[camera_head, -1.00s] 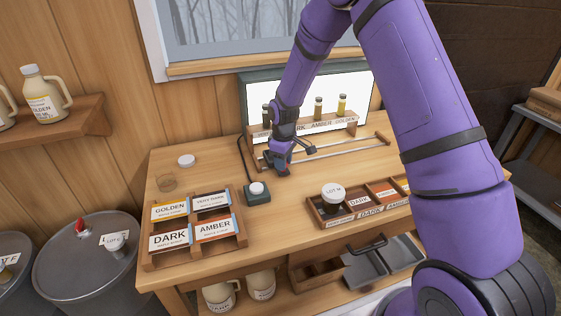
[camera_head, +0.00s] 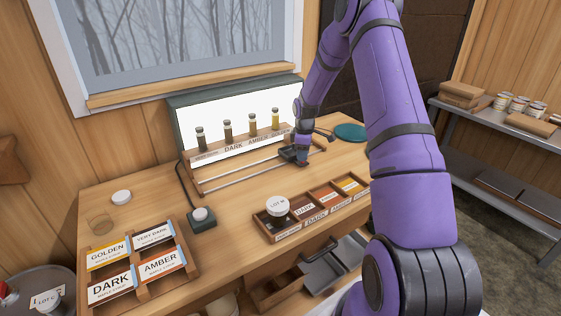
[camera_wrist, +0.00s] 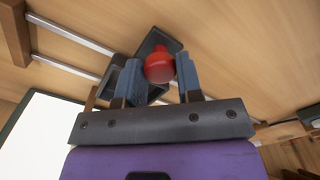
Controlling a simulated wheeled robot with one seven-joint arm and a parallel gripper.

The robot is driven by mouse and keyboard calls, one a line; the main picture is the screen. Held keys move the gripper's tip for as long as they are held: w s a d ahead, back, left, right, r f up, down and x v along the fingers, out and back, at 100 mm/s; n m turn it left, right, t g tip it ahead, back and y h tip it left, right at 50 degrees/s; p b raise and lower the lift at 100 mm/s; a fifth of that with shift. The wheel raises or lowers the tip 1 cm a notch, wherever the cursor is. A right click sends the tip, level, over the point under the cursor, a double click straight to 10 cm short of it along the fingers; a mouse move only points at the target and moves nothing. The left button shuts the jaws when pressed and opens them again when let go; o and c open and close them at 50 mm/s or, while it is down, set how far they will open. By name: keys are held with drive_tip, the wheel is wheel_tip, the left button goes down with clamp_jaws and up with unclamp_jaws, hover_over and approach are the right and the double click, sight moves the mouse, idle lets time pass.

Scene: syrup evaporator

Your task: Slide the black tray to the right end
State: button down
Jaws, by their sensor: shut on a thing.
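The black tray (camera_head: 287,154) sits on two metal rails (camera_head: 240,172) in front of the lit panel, toward their right part. In the wrist view, the tray (camera_wrist: 153,42) lies across the rails and carries a red knob (camera_wrist: 160,68). My gripper (camera_head: 299,160) is over the tray. In the wrist view, my gripper (camera_wrist: 159,80) has its two fingers shut on the red knob. The arm's end hides the knob and part of the tray in the head view.
Several sample vials (camera_head: 227,130) stand on a labelled wooden rack before the lit panel (camera_head: 235,110). A black button box (camera_head: 201,219) and a label holder (camera_head: 140,262) are left. A divided wooden box (camera_head: 312,212) is in front. A teal disc (camera_head: 350,132) lies at the right.

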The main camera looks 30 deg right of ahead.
drive_tip(key=d, duration=0.8)
drive_tip(key=shift+d, duration=0.15)
drive_tip(key=c, duration=0.8)
unclamp_jaws()
drive_tip(key=shift+d, duration=0.15)
wheel_tip(320, 180, up, 11)
drive_tip(key=shift+f, duration=0.1)
